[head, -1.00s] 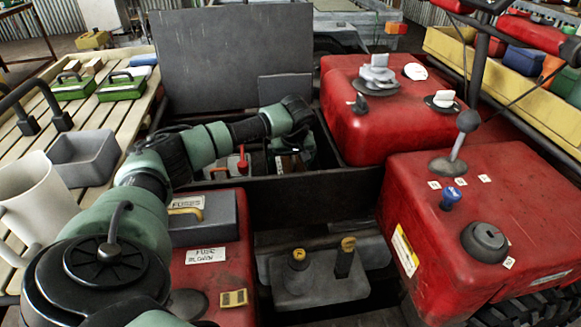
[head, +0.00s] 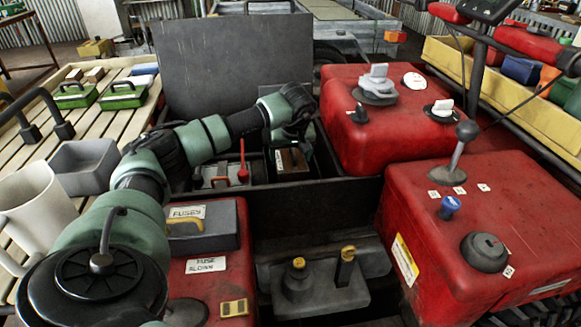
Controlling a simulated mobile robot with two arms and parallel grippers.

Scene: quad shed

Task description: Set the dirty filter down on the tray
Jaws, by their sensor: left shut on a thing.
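My left gripper (head: 292,146) is in the open bay behind the fuse box, its fingers pointing down and partly hidden by my own wrist. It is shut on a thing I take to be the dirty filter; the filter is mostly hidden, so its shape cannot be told. A brownish patch and a white label show just below the fingers. A grey open tray (head: 68,181) lies on the slatted bench at the left, apart from the gripper, and looks empty. My right gripper is not in view.
A grey fuse box (head: 222,232) with a yellow handle stands in front of the bay. A red lever (head: 242,165) rises beside the gripper. A white mug (head: 32,205) and green boxes (head: 123,92) flank the tray. Red bodywork (head: 480,215) fills the right.

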